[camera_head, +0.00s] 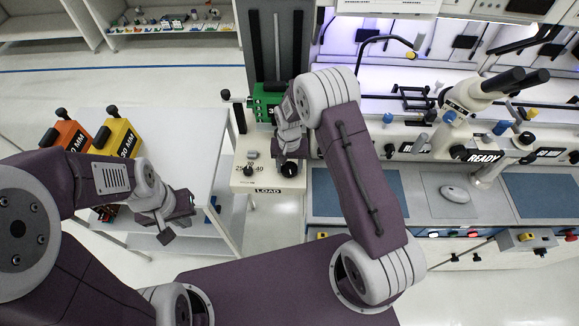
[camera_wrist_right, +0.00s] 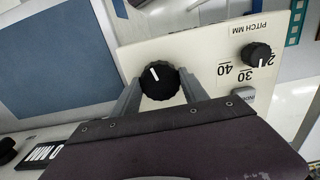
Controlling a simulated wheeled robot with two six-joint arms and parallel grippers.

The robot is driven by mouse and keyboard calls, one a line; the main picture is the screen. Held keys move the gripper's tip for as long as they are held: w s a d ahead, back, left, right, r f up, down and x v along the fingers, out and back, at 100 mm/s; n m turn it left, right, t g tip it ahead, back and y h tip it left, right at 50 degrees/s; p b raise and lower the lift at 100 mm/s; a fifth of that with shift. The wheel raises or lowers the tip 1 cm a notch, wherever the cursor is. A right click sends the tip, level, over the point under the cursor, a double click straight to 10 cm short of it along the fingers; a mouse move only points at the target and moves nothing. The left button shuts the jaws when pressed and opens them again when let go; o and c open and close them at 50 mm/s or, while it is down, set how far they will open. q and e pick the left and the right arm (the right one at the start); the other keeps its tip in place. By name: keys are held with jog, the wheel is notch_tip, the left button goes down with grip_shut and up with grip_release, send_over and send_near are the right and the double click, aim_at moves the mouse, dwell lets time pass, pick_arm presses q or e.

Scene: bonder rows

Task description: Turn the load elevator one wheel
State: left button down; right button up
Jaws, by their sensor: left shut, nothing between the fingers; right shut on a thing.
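The load elevator wheel is a black ribbed knob (camera_wrist_right: 160,82) with a white pointer mark, on a pale panel. In the wrist view the mark points up and slightly left. In the head view the wheel (camera_head: 289,169) shows just below my right gripper (camera_head: 290,150), above the LOAD label. My right gripper (camera_wrist_right: 161,92) is shut on the wheel, one grey finger on each side. My left gripper (camera_head: 167,234) is shut and empty, hanging low beside the white table at left. Its fingertips are small in the head view.
A smaller black PITCH MM dial (camera_wrist_right: 257,55) and a grey button (camera_wrist_right: 243,96) sit beside the wheel. A green cassette (camera_head: 266,105) stands behind. Orange (camera_head: 68,137) and yellow (camera_head: 116,140) cassettes stand on the white table (camera_head: 180,130). A microscope (camera_head: 470,105) stands at right.

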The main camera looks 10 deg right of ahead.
aim_at(289, 168)
jog(key=shift+w+m, duration=0.1)
jog(key=shift+m, duration=2.1)
jog(key=shift+r, duration=0.1)
jog(key=o, duration=1.4)
jog(key=shift+c, duration=0.2)
notch_tip(289, 168, up, 9)
jog(key=shift+b, duration=0.9)
